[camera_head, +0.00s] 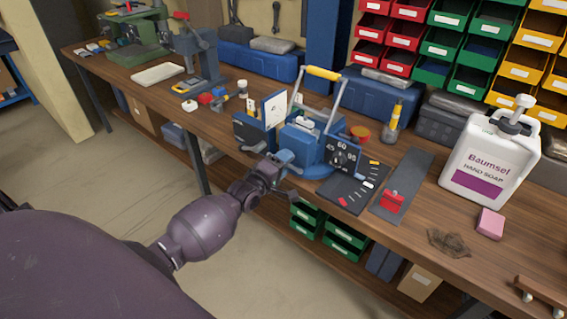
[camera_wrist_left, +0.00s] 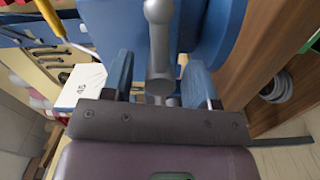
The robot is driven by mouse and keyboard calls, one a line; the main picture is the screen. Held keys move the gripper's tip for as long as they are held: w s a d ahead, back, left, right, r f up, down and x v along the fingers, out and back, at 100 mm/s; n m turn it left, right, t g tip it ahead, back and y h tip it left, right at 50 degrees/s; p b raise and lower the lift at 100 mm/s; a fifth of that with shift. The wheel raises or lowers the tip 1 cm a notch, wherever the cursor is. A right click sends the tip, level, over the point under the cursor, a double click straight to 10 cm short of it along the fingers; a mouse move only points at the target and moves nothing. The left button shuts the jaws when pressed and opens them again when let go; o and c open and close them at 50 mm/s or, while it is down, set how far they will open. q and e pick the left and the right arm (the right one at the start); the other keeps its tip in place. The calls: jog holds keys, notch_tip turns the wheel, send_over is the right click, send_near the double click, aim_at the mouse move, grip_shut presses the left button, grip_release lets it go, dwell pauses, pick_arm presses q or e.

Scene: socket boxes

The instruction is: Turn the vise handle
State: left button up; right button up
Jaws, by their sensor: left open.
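The blue vise (camera_head: 304,150) stands at the front edge of the workbench in the head view. Its blue body (camera_wrist_left: 218,25) fills the top of the left wrist view. The grey metal vise handle (camera_wrist_left: 158,45), a bar with a rounded end, runs down the middle of that view. My left gripper (camera_head: 284,168) is at the front of the vise, beyond the bench edge. In the wrist view its two blue fingers (camera_wrist_left: 160,82) are apart, one on each side of the handle. Whether either finger touches it, I cannot tell. My right gripper is out of view.
Green bins (camera_head: 345,240) are under the bench.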

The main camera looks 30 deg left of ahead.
pick_arm(q)
jog(key=c, duration=0.9)
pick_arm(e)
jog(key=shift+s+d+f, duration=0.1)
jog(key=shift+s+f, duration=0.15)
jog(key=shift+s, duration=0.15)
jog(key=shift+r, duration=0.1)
